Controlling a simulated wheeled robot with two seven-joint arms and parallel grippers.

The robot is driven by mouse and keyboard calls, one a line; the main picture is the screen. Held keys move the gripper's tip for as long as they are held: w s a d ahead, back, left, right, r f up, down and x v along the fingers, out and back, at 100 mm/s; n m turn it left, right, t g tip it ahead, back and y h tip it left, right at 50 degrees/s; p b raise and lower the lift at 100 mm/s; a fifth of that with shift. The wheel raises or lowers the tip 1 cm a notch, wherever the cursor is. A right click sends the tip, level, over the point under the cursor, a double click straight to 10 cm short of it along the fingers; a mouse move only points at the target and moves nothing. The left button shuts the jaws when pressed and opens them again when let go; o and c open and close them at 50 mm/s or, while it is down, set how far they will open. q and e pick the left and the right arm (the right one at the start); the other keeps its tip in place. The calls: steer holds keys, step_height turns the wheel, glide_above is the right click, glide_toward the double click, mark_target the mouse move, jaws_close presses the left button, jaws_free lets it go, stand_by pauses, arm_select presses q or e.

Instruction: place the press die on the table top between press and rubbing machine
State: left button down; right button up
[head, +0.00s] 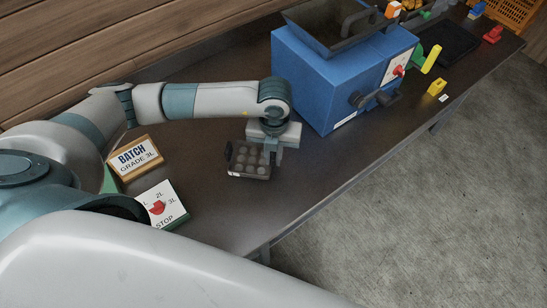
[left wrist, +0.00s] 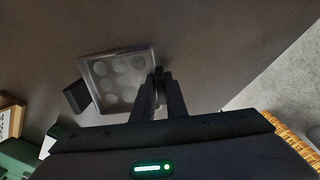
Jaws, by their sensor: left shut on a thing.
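The press die (head: 247,161), a small grey plate with several round recesses, is at the middle of the dark table top (head: 225,205). My left gripper (head: 272,153) points down and is shut on the die's right edge. In the left wrist view the die (left wrist: 118,78) shows beside my closed fingers (left wrist: 158,92), with a dark block at its left side. The die is at or just above the table; I cannot tell if it touches. A blue machine (head: 322,85) with a hopper and crank stands to its right. My right gripper is not in view.
A "BATCH GRADE 3L" sign (head: 135,158) and a white dial panel (head: 160,205) with a red knob stand left of the die. Bare table lies around the die. The table's front edge (head: 330,195) runs to its lower right. Small coloured parts lie beyond the blue machine.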

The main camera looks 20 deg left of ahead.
arm_select(q)
steer(key=shift+f+p, duration=0.3)
steer(key=shift+f, duration=0.75)
steer(key=shift+f, duration=0.15)
steer(key=c, duration=1.8)
jaws_free()
steer(key=shift+o, duration=0.2)
